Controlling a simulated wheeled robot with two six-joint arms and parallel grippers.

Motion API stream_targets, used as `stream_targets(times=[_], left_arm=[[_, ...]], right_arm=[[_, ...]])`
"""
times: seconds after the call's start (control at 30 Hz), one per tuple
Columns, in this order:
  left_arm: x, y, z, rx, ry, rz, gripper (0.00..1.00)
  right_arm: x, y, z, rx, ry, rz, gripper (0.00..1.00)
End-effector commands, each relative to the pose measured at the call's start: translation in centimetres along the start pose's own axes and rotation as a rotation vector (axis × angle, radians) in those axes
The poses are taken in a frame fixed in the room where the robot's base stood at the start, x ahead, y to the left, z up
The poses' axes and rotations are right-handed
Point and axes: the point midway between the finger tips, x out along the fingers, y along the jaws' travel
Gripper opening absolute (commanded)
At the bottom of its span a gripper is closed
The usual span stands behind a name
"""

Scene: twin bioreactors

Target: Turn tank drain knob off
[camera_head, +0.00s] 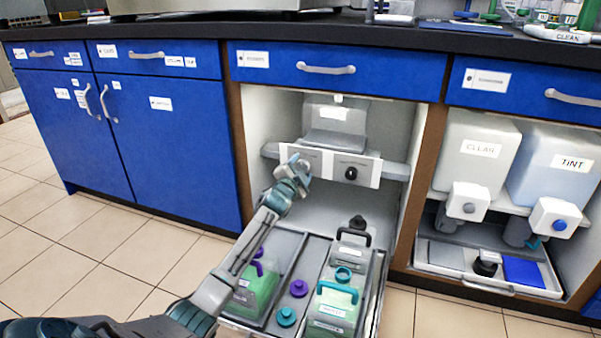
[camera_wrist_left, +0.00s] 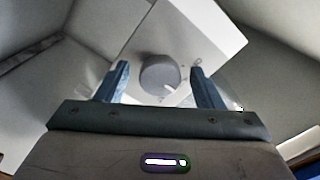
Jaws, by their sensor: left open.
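My left gripper (camera_head: 300,166) reaches into the open middle cabinet, in front of the left part of a white panel (camera_head: 370,184). In the left wrist view, my left gripper (camera_wrist_left: 160,70) is open, with blue fingertips on either side of a round grey knob (camera_wrist_left: 160,75). Gaps show between the knob and both fingers. The knob has a white mark at its lower right and sits on a tilted white plate (camera_wrist_left: 205,35). In the head view this knob is hidden behind the gripper. My right gripper is out of view.
A black knob (camera_head: 351,173) is on the panel's right part, below a clear tank (camera_head: 335,119). A tray below holds green-filled containers (camera_head: 334,309) and caps. Right, the CLEAR tank (camera_head: 476,155) and TINT tank (camera_head: 562,165) have their own knobs.

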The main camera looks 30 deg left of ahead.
Motion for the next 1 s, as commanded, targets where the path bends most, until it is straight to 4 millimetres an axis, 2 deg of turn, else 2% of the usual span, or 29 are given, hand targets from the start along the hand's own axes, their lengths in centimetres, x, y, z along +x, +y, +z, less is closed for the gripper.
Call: stream_targets(times=[0.3, 0.53, 0.83, 1.0], left_arm=[[0.20, -0.01, -0.03, 0.000, 0.000, 0.000, 0.61], [0.18, 0.00, -0.02, 0.000, 0.000, 0.000, 0.16], [0.17, 0.00, -0.04, -0.031, 0.000, 0.001, 0.16], [0.15, 0.00, -0.07, -0.113, -0.001, 0.002, 0.16]], right_arm=[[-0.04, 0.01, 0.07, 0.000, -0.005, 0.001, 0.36], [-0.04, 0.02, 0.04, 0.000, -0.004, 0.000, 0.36], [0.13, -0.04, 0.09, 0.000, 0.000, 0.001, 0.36], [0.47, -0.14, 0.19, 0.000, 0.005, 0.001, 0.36]])
